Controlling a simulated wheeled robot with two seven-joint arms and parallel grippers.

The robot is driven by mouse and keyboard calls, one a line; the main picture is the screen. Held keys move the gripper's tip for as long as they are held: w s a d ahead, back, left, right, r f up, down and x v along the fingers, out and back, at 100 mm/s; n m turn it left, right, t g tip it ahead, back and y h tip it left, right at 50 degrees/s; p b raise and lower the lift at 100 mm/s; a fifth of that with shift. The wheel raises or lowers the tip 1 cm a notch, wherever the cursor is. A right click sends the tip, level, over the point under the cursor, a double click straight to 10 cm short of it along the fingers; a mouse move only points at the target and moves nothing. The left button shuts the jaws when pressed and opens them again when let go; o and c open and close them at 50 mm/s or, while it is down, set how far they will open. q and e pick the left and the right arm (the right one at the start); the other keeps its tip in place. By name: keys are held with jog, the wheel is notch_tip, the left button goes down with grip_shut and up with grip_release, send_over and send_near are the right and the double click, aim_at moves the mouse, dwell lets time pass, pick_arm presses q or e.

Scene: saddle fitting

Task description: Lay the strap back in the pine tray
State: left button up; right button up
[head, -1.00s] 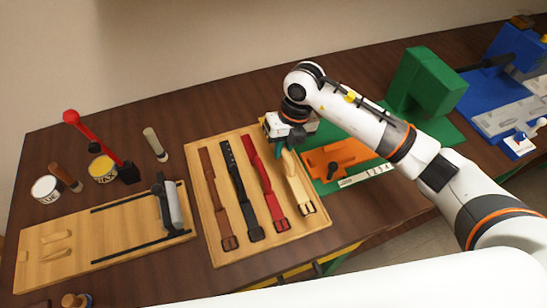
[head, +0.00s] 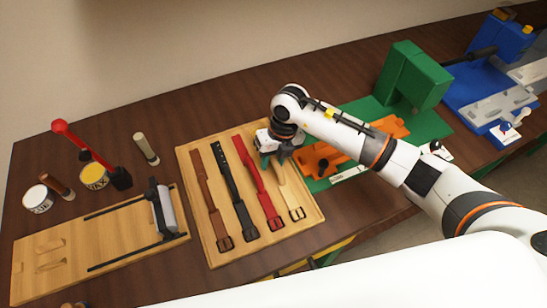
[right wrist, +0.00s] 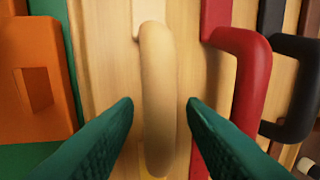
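The pale tan strap (head: 288,190) lies in the right part of the pine tray (head: 224,262), beside the red strap (head: 258,180), its buckle toward the tray's front. My right gripper (head: 276,161) is low over the strap's far end, which it partly hides in the head view. In the right wrist view the green fingers (right wrist: 160,115) are open, one on each side of the pale strap's raised loop (right wrist: 158,80), with gaps on both sides. The red strap's loop (right wrist: 242,85) is close to the right finger. My left gripper is not in view.
Brown (head: 213,190) and black (head: 234,185) straps lie farther left in the tray. An orange piece (head: 318,158) on a green board is close to the tray's right. Left stand a board with a roller (head: 165,208), tins (head: 94,176) and a red-handled tool (head: 90,150).

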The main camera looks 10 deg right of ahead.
jog(key=shift+r, duration=0.15)
notch_tip(320, 180, up, 12)
jog(key=d+b, duration=0.2)
jog(key=b, duration=0.1)
jog(key=shift+w+d, duration=0.2)
jog(key=shift+f, duration=0.2)
